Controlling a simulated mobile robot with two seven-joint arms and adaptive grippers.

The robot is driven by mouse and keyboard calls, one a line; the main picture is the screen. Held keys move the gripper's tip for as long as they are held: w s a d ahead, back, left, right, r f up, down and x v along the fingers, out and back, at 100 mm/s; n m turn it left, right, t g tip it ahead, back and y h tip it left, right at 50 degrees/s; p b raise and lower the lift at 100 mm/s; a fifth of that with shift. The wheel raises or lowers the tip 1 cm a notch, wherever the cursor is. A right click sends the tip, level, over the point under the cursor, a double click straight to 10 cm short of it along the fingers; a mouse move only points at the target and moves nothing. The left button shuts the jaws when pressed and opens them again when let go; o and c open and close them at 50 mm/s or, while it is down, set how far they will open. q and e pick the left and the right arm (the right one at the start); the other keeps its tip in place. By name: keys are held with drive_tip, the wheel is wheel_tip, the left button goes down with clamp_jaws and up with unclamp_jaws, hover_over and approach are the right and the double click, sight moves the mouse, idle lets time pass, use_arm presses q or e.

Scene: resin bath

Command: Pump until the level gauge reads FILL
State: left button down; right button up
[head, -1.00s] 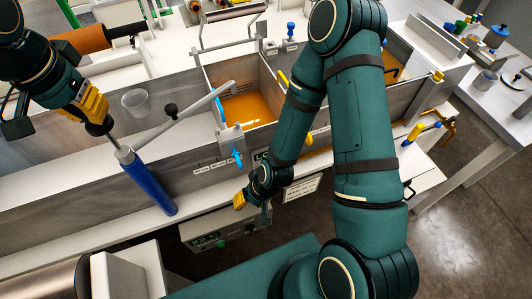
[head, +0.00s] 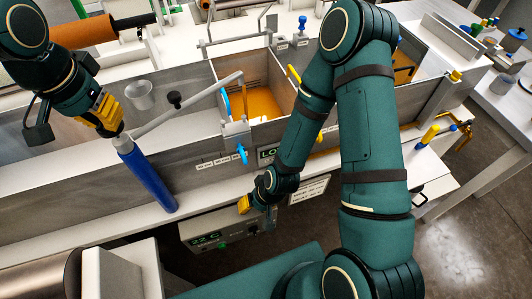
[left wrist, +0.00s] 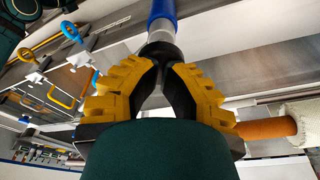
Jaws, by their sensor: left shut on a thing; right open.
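A blue pump barrel (head: 148,178) slants in front of the grey trough, with a grey top and a pale pipe (head: 205,97) running toward the bath. My left gripper (head: 118,127) is shut on the pump handle (left wrist: 160,48) just above the barrel's top; little rod shows between them. The barrel (left wrist: 162,10) also shows beyond the fingers in the left wrist view. The level gauge (head: 266,155) is a dark display partly hidden by my right arm; its visible letters look like "LO". Orange resin (head: 262,102) lies in the bath. My right gripper (head: 244,204) is open and empty, low before the trough.
A control box (head: 210,241) with a green "22" readout sits under the trough ledge. A clear cup (head: 139,95) stands behind the pump. A blue tap (head: 241,153) is on the bath's front wall. A side table stands at far right.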

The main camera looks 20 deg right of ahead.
use_arm(q)
drive_tip(key=shift+w+d+p+v, duration=0.1)
drive_tip(key=shift+w+p+v, duration=0.1)
drive_tip(key=shift+p+v, duration=0.75)
drive_tip(key=shift+w+d+p+v, duration=0.1)
drive_tip(key=shift+w+p+v, duration=0.05)
drive_tip(key=shift+p+v, duration=0.8)
drive_tip(key=shift+w+d+p+v, duration=0.1)
drive_tip(key=shift+w+p+v, duration=0.1)
drive_tip(key=shift+p+v, duration=0.75)
use_arm(e)
drive_tip(key=shift+r, duration=2.65)
use_arm(q)
drive_tip(key=shift+r, duration=0.4)
drive_tip(key=p+v, duration=0.1)
drive_tip(key=v, duration=0.1)
drive_tip(key=p+v, duration=0.3)
drive_tip(key=shift+w+d+r+p, duration=0.2)
drive_tip(key=shift+w+r+p, duration=0.15)
drive_tip(key=shift+r, duration=0.15)
use_arm(e)
wheel_tip(320, 180, up, 5)
use_arm(q)
drive_tip(key=shift+f, duration=0.1)
